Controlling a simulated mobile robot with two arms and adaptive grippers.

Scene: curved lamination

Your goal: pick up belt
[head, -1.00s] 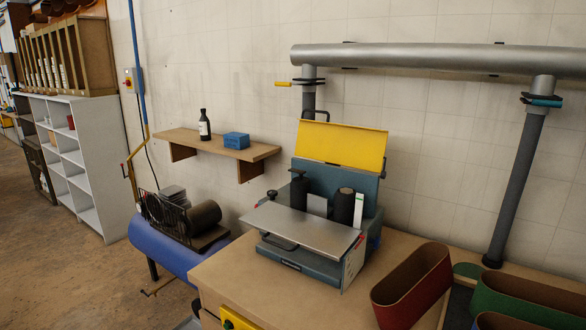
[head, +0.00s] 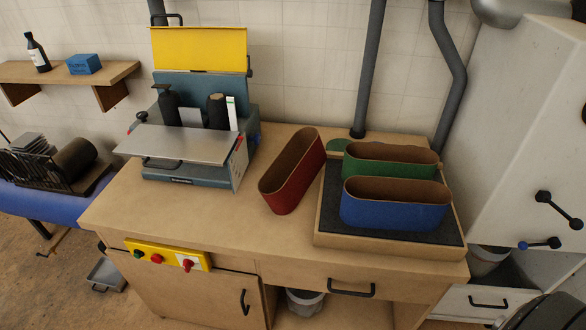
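Three sanding belts stand on edge as oval loops on the wooden workbench. The red belt (head: 297,184) stands on the bare bench top, left of a shallow tray. The green belt (head: 436,169) and the blue belt (head: 394,215) stand in the tray (head: 330,243), the blue one in front of the green one. The belts' inner faces are brown. Neither of my grippers shows in the head view.
A sander (head: 185,175) with a metal table and a raised yellow cover stands left of the red belt. The workbench's (head: 220,222) front middle is clear. A grey cabinet (head: 520,140) with black handles stands at the right. A wall shelf (head: 110,78) holds a bottle and blue box.

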